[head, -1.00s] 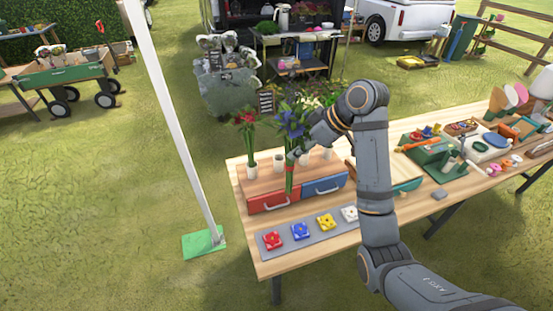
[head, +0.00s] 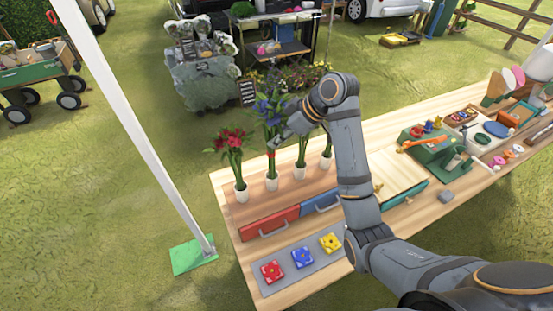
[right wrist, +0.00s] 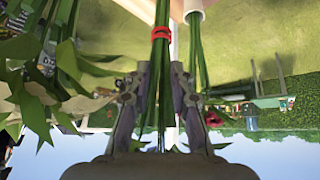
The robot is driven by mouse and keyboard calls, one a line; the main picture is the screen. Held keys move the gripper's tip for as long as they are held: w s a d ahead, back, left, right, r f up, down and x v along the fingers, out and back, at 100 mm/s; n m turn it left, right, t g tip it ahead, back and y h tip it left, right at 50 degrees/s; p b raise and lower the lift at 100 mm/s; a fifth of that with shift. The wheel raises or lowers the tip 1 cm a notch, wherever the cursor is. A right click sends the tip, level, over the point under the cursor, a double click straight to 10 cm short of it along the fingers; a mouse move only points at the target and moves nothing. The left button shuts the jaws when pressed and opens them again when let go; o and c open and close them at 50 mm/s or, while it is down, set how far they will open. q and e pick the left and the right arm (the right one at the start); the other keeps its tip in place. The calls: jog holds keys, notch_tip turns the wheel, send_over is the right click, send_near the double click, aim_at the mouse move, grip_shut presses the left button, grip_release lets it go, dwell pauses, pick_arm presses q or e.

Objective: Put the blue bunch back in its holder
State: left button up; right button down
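The blue bunch (head: 268,112), with green stems and a red band, stands upright over the second white holder from the left (head: 271,184) on the wooden drawer unit. Its stems appear to reach into that holder's mouth. My right gripper (head: 274,143) is at the stems below the blue flowers. In the right wrist view, the banded stems (right wrist: 161,55) run between the two fingers (right wrist: 160,108), which close around them. The lower stem ends are out of the wrist view. My left gripper is not in view.
A red bunch (head: 231,142) stands in the left holder (head: 241,192); other bunches stand close on the right. Red (head: 270,228) and blue (head: 320,204) drawers are below. A grey tray (head: 290,282) with coloured blocks lies in front. A white pole (head: 135,130) rises at left.

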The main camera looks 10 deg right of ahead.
notch_tip(320, 180, down, 6)
jog(key=shift+d+p, duration=0.15)
jog(key=shift+p, duration=0.3)
jog(key=c, duration=1.6)
grip_release()
jog(key=shift+f, duration=0.15)
jog(key=shift+o, duration=1.2)
jog(key=shift+w, duration=0.15)
jog(key=shift+o, duration=1)
jog(key=shift+w, duration=0.25)
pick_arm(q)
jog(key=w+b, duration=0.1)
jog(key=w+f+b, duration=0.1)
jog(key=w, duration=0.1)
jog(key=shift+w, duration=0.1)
pick_arm(e)
jog(key=v, duration=1.2)
jog(key=shift+r, duration=0.3)
